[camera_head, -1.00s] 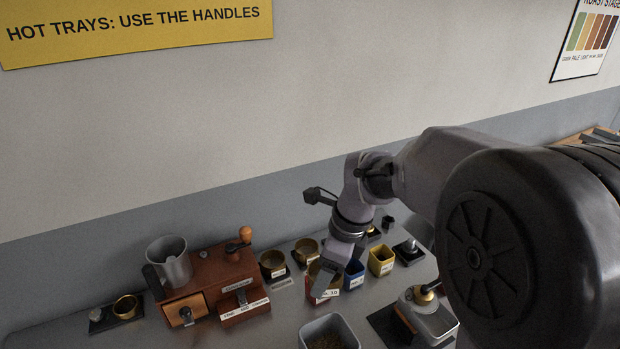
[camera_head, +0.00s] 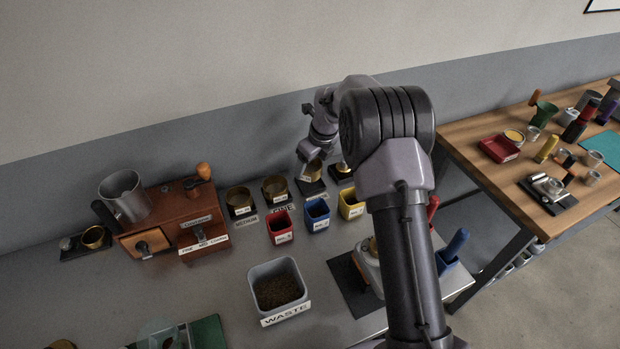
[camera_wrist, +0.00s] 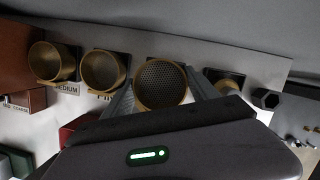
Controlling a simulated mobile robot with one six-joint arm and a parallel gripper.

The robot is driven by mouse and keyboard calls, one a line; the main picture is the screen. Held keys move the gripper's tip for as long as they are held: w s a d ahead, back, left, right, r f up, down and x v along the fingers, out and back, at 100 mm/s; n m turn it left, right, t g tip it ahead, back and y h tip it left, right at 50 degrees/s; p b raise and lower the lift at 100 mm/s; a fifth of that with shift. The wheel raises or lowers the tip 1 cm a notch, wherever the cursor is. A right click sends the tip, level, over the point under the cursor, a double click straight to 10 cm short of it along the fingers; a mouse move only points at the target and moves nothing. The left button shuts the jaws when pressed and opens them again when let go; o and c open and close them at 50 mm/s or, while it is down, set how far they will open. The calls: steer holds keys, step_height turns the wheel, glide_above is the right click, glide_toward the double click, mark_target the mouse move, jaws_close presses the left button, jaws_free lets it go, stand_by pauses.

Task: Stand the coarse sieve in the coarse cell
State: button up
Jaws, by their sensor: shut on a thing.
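The coarse sieve, a brass ring with a perforated mesh face (camera_wrist: 160,84), is between the fingers of my gripper (camera_wrist: 163,97) in the wrist view. My gripper is shut on it. In the head view my gripper (camera_head: 309,160) holds the brass sieve (camera_head: 313,172) at the back of the bench, at a black square cell (camera_head: 310,188) right of two other sieves. The cell also shows behind the sieve in the wrist view. I cannot tell whether the sieve touches its floor. No coarse cell label is readable there.
Two brass sieves (camera_head: 239,201) (camera_head: 275,188) stand left, by medium and fine labels. Red (camera_head: 281,226), blue (camera_head: 317,213) and yellow (camera_head: 350,204) tins stand in front. A black holder with a brass item (camera_head: 343,172) is close right. A grey waste bin (camera_head: 262,270) is nearer.

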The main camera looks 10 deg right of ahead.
step_height(320, 180, down, 4)
steer(key=shift+r+b, duration=0.1)
steer(key=shift+b, duration=0.45)
steer(key=o, duration=1.6)
